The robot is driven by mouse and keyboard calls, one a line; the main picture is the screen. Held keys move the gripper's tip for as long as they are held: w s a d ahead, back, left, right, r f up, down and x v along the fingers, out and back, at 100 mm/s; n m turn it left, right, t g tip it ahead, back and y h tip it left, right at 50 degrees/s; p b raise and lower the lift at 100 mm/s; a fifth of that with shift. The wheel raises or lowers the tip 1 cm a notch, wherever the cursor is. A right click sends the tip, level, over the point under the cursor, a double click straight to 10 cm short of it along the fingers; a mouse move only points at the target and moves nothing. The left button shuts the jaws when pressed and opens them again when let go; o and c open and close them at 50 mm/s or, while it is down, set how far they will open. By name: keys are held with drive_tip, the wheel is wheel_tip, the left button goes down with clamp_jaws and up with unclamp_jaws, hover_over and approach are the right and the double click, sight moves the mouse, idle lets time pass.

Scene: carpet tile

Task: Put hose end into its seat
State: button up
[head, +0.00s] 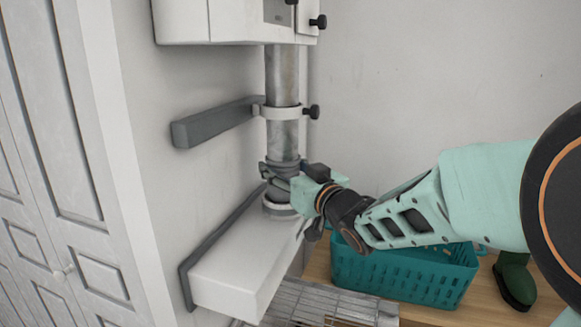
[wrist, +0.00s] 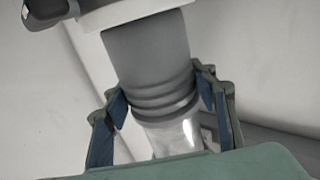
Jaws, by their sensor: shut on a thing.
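The hose end is a dark grey ribbed cuff (head: 278,188) at the lower end of a shiny metallic hose (head: 283,135). My gripper (head: 288,178) is shut on it from the right. In the wrist view the hose end (wrist: 150,50) stands between the two fingers (wrist: 162,95), which close around its ribs. A pale ring, the seat (head: 280,211), is on top of the white box (head: 240,265). The hose end is right at this ring, which also shows at the top of the wrist view (wrist: 125,12). I cannot tell how deep it sits. The hose looks upright.
A clamp ring with a black knob (head: 312,111) holds the hose higher up, beside a grey wall bar (head: 215,121). A white cabinet (head: 235,22) hangs above. A teal basket (head: 400,285), a wire rack (head: 320,303) and a green boot (head: 514,280) are below.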

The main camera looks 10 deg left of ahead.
drive_tip(key=shift+f+b, duration=1.65)
drive_tip(key=shift+f, duration=0.3)
drive_tip(key=o, duration=1.4)
drive_tip(key=shift+c, duration=0.2)
drive_tip(key=shift+s, duration=0.1)
drive_tip(key=v, duration=0.7)
drive_tip(key=shift+s+d, duration=0.15)
drive_tip(key=shift+r, duration=0.1)
